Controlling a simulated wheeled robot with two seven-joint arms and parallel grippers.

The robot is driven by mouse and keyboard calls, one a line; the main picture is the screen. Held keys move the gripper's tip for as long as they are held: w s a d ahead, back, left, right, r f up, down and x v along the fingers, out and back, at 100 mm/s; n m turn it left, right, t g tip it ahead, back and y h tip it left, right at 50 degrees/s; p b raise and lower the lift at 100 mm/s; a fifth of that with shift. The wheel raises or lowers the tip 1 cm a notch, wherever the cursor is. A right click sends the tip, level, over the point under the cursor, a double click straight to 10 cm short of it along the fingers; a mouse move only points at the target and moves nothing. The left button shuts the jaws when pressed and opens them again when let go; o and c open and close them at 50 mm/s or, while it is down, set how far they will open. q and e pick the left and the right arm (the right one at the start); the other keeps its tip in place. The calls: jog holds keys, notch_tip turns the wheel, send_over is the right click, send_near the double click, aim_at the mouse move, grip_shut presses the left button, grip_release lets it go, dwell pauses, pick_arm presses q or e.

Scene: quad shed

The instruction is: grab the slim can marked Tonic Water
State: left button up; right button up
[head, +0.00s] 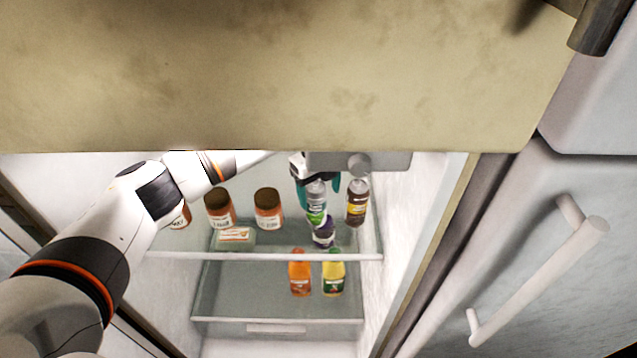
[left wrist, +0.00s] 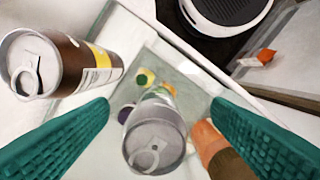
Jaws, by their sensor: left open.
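A slim can with a silver top and a pale label with some green (head: 316,190) stands on the upper fridge shelf. In the left wrist view its lid and pull tab (left wrist: 155,140) face me, between the fingers. Its lettering is not readable. My left gripper (head: 319,183) has teal fingers and is open, with one finger on each side of this can; it also shows in the left wrist view (left wrist: 160,108). Gaps show between fingers and can. A brown can with a yellow and white label (head: 357,203) stands just to the right; it also shows in the left wrist view (left wrist: 80,68).
Brown-lidded jars (head: 268,209) stand left of the can on the same glass shelf (head: 270,256). A purple item (head: 323,233) is close by the can. Orange (head: 300,274) and yellow (head: 334,274) bottles stand lower. A beige panel (head: 280,75) hangs above the opening.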

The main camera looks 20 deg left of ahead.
pick_arm(q)
jog(key=shift+w+a+r+n, duration=0.6)
jog(key=shift+w+a+n, duration=0.15)
jog(key=shift+w, duration=0.15)
jog(key=shift+w+a+f, duration=0.15)
jog(key=shift+w+a, duration=0.1)
jog(key=f, duration=0.7)
jog(key=shift+s+d+p, duration=0.3)
jog(key=shift+s+p, duration=0.05)
jog(key=shift+p, duration=0.05)
jog(key=shift+c, duration=0.2)
jog(key=c, duration=1.2)
